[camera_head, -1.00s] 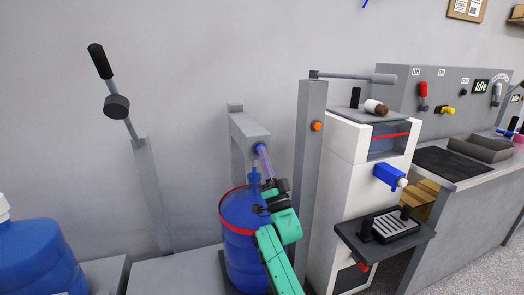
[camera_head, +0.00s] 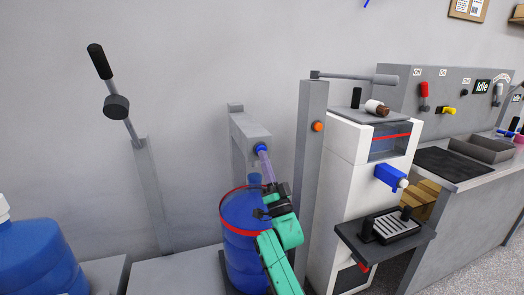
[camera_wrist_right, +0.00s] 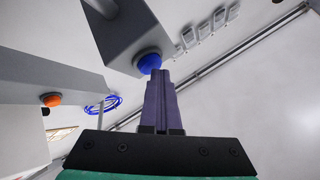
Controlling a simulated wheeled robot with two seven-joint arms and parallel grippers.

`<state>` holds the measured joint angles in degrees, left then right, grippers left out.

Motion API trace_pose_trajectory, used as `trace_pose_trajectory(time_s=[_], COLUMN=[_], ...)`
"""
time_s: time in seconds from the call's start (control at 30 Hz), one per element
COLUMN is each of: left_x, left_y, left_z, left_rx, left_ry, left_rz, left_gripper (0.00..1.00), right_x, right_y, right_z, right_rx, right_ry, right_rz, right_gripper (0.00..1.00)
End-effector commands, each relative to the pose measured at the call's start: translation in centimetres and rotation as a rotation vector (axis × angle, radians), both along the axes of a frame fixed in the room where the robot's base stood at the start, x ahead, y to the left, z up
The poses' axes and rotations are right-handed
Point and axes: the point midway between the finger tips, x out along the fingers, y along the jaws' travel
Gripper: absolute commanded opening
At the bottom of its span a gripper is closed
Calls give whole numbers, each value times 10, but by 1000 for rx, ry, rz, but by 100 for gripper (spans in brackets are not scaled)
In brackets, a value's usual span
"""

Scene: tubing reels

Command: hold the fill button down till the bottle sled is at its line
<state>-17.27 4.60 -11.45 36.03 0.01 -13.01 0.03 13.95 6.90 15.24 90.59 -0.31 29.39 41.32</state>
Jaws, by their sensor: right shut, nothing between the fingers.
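The blue fill button (camera_head: 260,148) is on the front of a grey filler head (camera_head: 249,132). It also shows large in the right wrist view (camera_wrist_right: 149,62). My right gripper (camera_head: 264,157) is shut and empty, with its purple fingers pointing up at the button. In the right wrist view the fingertips (camera_wrist_right: 154,74) meet the button's lower edge; I cannot tell how far it is pressed. A big blue bottle (camera_head: 243,250) with a red ring stands upright below the head, partly hidden by my green right arm. I cannot make out a separate sled or its line. My left gripper is out of view.
A grey post with an orange button (camera_head: 317,126) stands close right of my right arm. Beyond it is a white dispenser (camera_head: 345,140) with a black drip tray (camera_head: 385,238). A lever post (camera_head: 152,195) and another blue bottle (camera_head: 40,255) are at left.

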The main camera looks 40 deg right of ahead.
Motion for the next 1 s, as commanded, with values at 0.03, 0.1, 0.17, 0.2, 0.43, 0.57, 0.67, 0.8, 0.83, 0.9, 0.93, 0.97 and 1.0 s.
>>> trace_pose_trajectory(time_s=[0.03, 0.1, 0.17, 0.2, 0.43, 0.57, 0.67, 0.8, 0.83, 0.9, 0.93, 0.97, 1.0], left_x=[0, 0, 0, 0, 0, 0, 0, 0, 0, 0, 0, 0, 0], left_y=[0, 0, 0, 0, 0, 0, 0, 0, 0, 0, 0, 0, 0], left_z=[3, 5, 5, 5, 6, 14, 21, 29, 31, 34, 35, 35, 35], left_rx=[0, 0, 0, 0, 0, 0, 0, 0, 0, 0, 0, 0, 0], left_ry=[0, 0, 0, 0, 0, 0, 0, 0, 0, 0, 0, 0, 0], left_rz=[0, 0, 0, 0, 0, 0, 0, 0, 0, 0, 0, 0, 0], left_gripper=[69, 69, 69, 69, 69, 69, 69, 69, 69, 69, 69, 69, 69], right_x=[-3, -7, -8, -9, -10, -19, -29, -42, -45, -51, -53, -55, -56], right_y=[1, 2, 3, 3, 3, 6, 10, 14, 15, 18, 18, 19, 19], right_z=[0, 0, -1, -1, 0, 2, 3, 3, 2, 3, 2, 2, 1], right_rx=[1, 1, 1, 0, -1, -1, 0, -1, -1, -1, 0, -1, -2], right_ry=[2, 0, 0, -2, -4, -3, -4, -3, -3, -6, -4, -4, -6], right_rz=[-1, -1, -1, -1, -1, -1, -1, -1, -1, 0, -1, -1, -1], right_gripper=[0, 0, 0, 0, 0, 0, 0, 0, 0, 0, 0, 0, 0])
